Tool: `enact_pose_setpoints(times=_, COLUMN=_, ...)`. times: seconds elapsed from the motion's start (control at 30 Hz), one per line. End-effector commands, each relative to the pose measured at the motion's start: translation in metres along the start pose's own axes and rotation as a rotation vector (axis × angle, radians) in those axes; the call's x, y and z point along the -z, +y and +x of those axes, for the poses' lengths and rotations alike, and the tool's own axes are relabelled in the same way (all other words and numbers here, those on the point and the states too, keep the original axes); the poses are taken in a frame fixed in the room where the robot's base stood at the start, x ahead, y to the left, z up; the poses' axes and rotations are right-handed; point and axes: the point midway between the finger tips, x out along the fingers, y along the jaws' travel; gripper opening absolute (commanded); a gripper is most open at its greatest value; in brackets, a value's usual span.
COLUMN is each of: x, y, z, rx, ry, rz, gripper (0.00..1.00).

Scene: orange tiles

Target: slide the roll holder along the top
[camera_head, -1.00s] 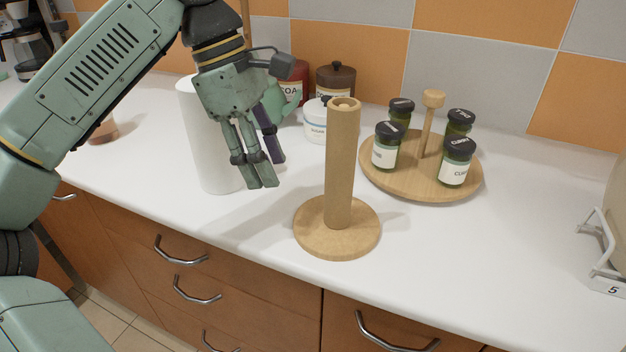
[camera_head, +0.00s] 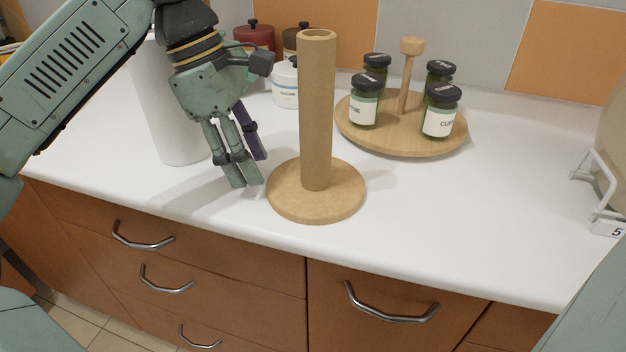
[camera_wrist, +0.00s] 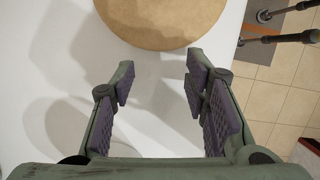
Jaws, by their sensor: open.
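The roll holder (camera_head: 317,120) is a wooden post upright on a round wooden base (camera_head: 318,205), standing on the white counter top (camera_head: 420,210) near its front edge. It holds a brown tube around the post and no white roll. My gripper (camera_head: 246,172) is just left of the holder, low over the counter, fingers pointing down. In the wrist view my gripper (camera_wrist: 165,85) is open and empty, and the round base (camera_wrist: 160,15) lies just beyond the fingertips. I see a small gap and no clear contact.
A white paper roll (camera_head: 175,110) stands behind my gripper to the left. Canisters (camera_head: 285,85) stand at the back. A round wooden tray (camera_head: 400,140) with several spice jars stands behind right. A white rack (camera_head: 598,190) is at the far right. The counter between is clear.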

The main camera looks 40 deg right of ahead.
Motion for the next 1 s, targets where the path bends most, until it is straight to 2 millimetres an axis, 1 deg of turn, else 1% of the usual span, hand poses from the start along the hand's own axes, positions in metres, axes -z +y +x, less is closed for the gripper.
enact_pose_setpoints(times=0.03, x=0.001, y=0.0, z=0.009, rx=0.0, ry=-0.001, rz=0.001, gripper=0.42)
enact_pose_setpoints(times=0.13, x=0.0, y=0.0, z=0.014, rx=0.0, ry=-0.001, rz=0.001, gripper=0.42)
enact_pose_setpoints(times=0.57, x=-0.002, y=0.0, z=0.016, rx=0.0, ry=0.0, rz=0.001, gripper=0.42)
enact_pose_setpoints(times=1.0, x=-0.031, y=0.0, z=0.025, rx=0.0, ry=0.001, rz=0.003, gripper=0.42)
